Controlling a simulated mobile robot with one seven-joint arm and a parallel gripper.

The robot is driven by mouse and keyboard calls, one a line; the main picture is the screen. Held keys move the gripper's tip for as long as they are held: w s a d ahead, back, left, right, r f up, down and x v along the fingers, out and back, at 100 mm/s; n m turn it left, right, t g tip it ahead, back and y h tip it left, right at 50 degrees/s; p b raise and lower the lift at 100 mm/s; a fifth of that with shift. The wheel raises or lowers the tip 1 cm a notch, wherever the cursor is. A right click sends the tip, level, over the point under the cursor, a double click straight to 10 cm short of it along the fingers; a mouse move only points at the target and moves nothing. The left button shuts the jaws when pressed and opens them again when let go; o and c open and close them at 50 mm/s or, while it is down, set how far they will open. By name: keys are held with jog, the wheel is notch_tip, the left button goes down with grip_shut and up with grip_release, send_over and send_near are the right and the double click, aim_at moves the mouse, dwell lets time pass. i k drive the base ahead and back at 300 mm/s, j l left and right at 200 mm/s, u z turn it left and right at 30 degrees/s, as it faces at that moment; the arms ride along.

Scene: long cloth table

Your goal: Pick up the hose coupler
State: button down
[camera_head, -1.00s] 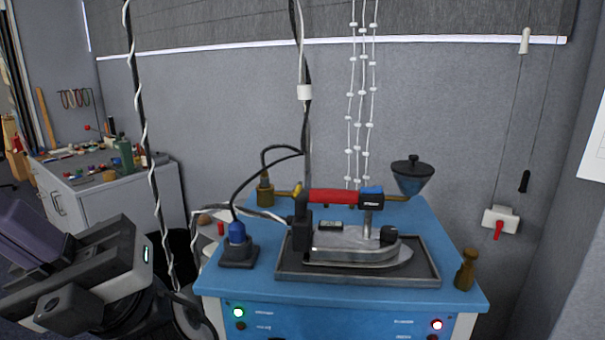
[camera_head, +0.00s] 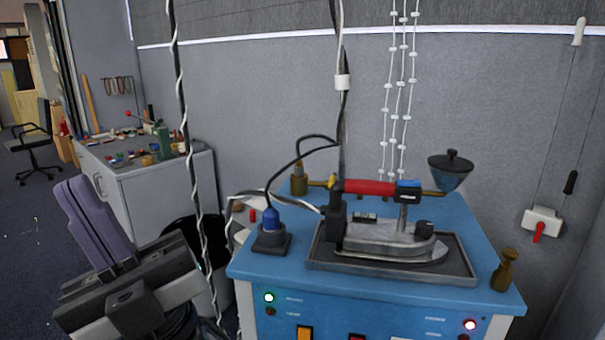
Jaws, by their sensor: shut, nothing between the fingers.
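My gripper (camera_head: 72,190) is at the lower left, its purple fingers pointing up and together with nothing between them. It is well left of the blue-topped ironing station and apart from it. I cannot say for sure which thing is the hose coupler. A small brass-brown fitting-like piece (camera_head: 504,270) stands upright on the station's front right corner. Another brass piece (camera_head: 298,184) stands at the back left of the blue top, by a cable.
An iron (camera_head: 375,240) with a red handle sits on a dark tray (camera_head: 450,277) on the blue station (camera_head: 480,220). A blue plug (camera_head: 271,240) stands to its left. Cables hang between my gripper and the station. A grey cabinet (camera_head: 150,190) holds small clutter behind.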

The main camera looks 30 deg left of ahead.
aim_at(299, 168)
jog(key=i+j, duration=0.15)
jog(key=j, duration=0.25)
jog(key=i+j+u, duration=0.1)
jog(key=j, duration=0.3)
jog(key=i+j, duration=0.2)
jog(key=j, duration=0.15)
jog(key=i+j+u, duration=0.1)
jog(key=j, duration=0.3)
